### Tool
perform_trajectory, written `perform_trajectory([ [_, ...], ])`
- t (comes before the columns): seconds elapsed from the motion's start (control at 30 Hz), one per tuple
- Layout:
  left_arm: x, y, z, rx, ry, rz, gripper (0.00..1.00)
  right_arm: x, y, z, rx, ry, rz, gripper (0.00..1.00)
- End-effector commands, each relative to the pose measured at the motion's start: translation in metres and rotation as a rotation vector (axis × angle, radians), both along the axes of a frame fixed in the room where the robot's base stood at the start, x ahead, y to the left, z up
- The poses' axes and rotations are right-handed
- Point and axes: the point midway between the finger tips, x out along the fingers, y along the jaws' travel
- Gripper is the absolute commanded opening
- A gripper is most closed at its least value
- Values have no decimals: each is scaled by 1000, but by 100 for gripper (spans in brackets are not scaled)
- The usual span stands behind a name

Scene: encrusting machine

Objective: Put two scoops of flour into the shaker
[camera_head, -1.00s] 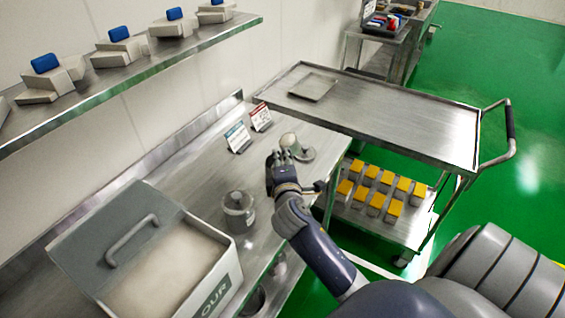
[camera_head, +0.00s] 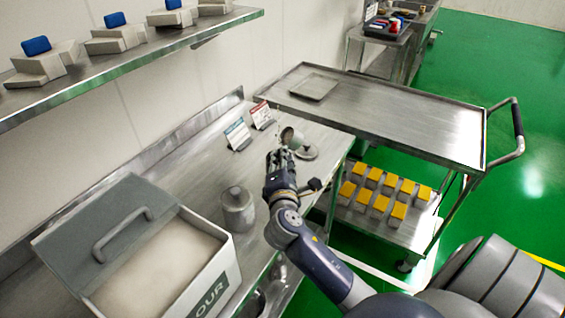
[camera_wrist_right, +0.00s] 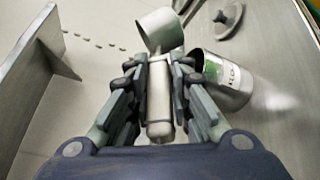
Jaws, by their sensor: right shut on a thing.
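My right gripper (camera_head: 279,160) is shut on the handle of a metal scoop (camera_wrist_right: 158,95), beside the far end of the counter. The scoop's cup (camera_head: 291,137) sticks out past the fingertips; I cannot tell what is in it. In the right wrist view an open metal shaker (camera_wrist_right: 228,88) with a green label stands just right of the fingers. In the head view the arm seems to hide it. A round lid (camera_head: 308,153) lies on the counter. The flour box (camera_head: 228,258) stands near left with its lid raised and pale flour (camera_head: 165,275) inside. My left gripper is out of view.
A lidded grey canister (camera_head: 237,208) stands between flour box and gripper. Two small signs (camera_head: 237,134) stand along the wall. A steel cart (camera_head: 400,120) carries a tray (camera_head: 314,87) on top and several yellow-topped blocks (camera_head: 380,204) below. A shelf (camera_head: 150,52) hangs above the counter.

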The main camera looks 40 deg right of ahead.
Motion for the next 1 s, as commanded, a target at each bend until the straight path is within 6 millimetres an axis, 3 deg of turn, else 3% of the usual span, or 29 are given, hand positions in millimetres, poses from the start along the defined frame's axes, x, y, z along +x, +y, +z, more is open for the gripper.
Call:
perform_trajectory([
  [0.67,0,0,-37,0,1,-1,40,1,0,-16,-303,86,0,0],
  [1.0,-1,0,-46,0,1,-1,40,-1,-3,-32,-781,232,0,0],
])
